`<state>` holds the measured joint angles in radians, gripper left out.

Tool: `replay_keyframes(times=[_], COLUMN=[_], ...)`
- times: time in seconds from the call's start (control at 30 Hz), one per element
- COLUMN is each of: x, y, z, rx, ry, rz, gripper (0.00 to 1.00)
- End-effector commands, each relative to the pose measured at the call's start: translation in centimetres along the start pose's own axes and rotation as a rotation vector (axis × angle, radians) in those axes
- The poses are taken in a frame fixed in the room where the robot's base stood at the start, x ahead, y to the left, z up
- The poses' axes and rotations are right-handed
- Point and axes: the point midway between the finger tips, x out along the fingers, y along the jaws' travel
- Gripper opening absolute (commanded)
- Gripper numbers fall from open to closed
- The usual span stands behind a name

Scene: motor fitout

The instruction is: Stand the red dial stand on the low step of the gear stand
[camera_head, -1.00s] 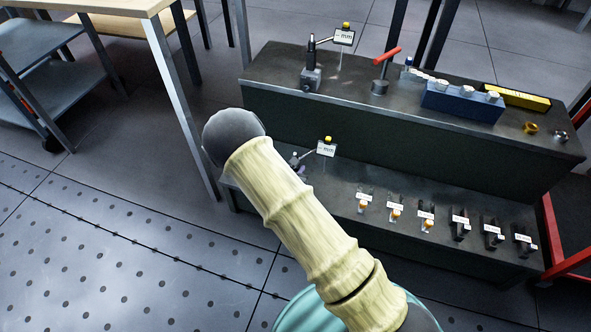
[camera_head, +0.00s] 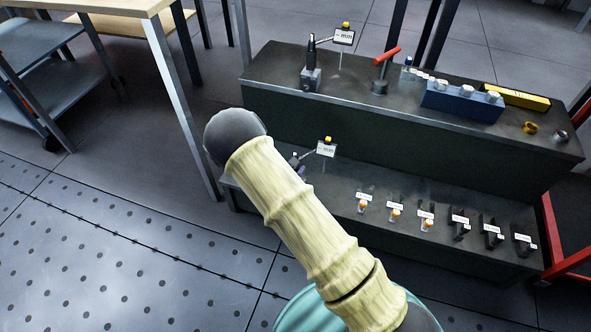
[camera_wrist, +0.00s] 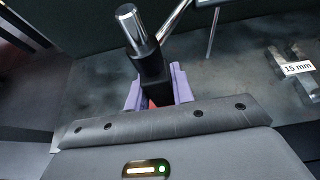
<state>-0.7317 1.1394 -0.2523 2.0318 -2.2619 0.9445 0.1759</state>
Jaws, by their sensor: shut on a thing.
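My gripper (camera_wrist: 157,95) shows in the wrist view with its lavender fingers shut around the red dial stand (camera_wrist: 137,30). The stand has a chrome-topped post, a black clamp and a slanting arm; a little red shows between the fingers. In the head view its top and dial (camera_head: 326,149) show past my arm, at the left end of the gear stand's low step (camera_head: 345,185). The post looks roughly upright. Its base is hidden by my arm and gripper, so I cannot tell whether it touches the step. The low step also shows in the wrist view (camera_wrist: 230,65).
A second dial stand (camera_head: 312,78) with a grey base stands on the upper step, beside a red-handled tool (camera_head: 384,70) and a blue block (camera_head: 460,102). Several labelled small parts (camera_head: 427,221) line the low step to the right. A table (camera_head: 90,6) stands at left.

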Motion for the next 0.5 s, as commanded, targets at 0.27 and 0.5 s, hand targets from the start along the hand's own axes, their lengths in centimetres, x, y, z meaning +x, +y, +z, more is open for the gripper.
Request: replay_keyframes(times=[0.27,0.5], x=[0.16,0.22], y=[0.03,0.04], z=[-0.03,-0.17], rx=[0.002,0.002], ry=[-0.006,-0.006], rz=[0.0,0.001], gripper=[0.0,0.33])
